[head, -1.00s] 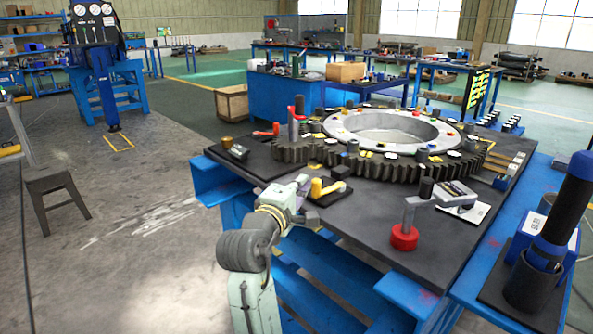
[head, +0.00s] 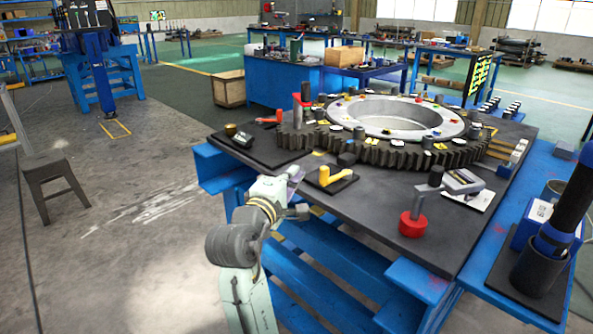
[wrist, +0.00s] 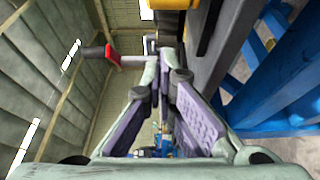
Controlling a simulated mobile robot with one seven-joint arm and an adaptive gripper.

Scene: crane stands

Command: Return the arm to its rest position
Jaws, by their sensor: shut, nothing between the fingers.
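My arm reaches up from the bottom of the head view, with my gripper (head: 297,181) at the near left edge of the dark table top (head: 385,220). The gripper is beside the yellow-handled tool (head: 334,177) on its black pad, with a gap between them. In the wrist view the two purple-padded fingers (wrist: 160,88) point away from the camera, and no object shows in them. The fingertips are small and partly hidden in the head view.
A large dark gear (head: 385,152) with a grey ring (head: 370,118) fills the table's back. A red-based tool (head: 412,224) stands near the front edge. Blue framework (head: 330,270) lies below the table top. Open floor (head: 120,240) is to the left, with a stool (head: 50,182).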

